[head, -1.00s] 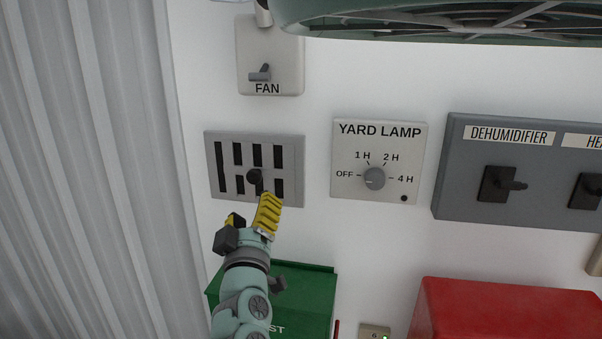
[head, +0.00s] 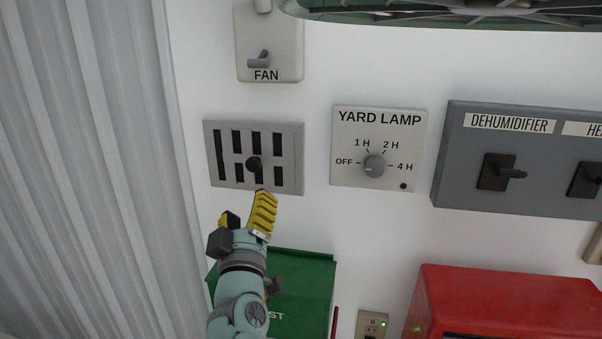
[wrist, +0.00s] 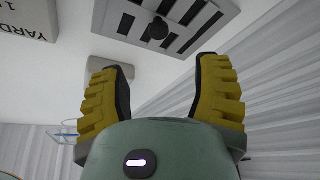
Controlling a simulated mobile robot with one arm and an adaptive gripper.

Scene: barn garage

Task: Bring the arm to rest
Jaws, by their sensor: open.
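My gripper (head: 247,216) has yellow ribbed fingers and is in the lower left of the head view, just below a grey slotted plate (head: 299,158) with a black knob (head: 253,164). In the wrist view my gripper (wrist: 161,95) has its two fingers spread wide apart with nothing between them. The slotted plate (wrist: 118,20) and its black knob (wrist: 157,28) show beyond the fingertips there, and the fingers look clear of the knob.
A fan switch (head: 258,60) is above the plate, and a yard lamp dial (head: 374,166) pointing near OFF is to its right. A grey dehumidifier panel (head: 455,180) is farther right. A green box (head: 305,290) and a red box (head: 500,295) are below. Corrugated wall (head: 90,170) fills the left.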

